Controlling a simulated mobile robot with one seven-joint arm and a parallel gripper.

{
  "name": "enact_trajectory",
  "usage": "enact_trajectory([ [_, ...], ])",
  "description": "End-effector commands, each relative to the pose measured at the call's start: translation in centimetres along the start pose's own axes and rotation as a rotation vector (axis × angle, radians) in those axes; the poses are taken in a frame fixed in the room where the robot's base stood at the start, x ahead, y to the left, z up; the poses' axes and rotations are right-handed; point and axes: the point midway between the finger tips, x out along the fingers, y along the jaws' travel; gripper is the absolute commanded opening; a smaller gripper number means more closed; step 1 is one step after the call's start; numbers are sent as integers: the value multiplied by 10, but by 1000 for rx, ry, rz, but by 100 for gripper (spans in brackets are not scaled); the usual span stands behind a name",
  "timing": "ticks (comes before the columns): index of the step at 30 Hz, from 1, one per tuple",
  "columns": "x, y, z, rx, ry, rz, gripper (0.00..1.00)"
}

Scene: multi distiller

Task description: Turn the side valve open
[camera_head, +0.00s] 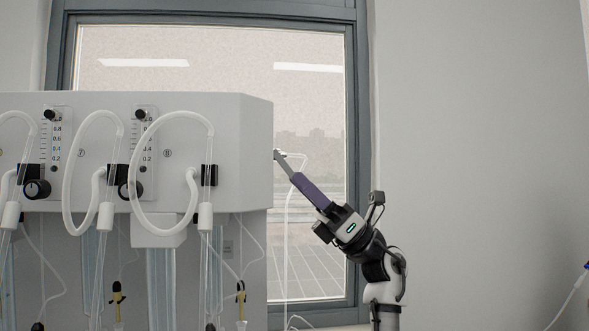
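The white distiller (235,120) fills the left side of the view. On its right side face a small dark fitting (277,155), which looks like the side valve, sticks out with a pale tube at it. My gripper (284,163) reaches up and left from the lower right. Its long grey and purple finger ends right beside this fitting. I cannot tell whether it touches it. The fingers are seen edge-on, so their gap does not show. How the valve is set is too small to tell.
Clear looped tubes (150,215) and black knobs (37,189) line the distiller's front. A thin white hose (286,250) hangs below the side fitting. A window (320,110) stands behind.

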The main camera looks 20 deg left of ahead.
Motion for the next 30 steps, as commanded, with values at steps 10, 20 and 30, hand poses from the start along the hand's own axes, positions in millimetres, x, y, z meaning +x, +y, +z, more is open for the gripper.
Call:
enact_trajectory([
  [10, 26, 0, 0, 1, -1, 0, 25],
  [20, 25, 0, 0, 1, -1, -1, 10],
  [30, 25, 0, 0, 1, 2, -1, 0],
])
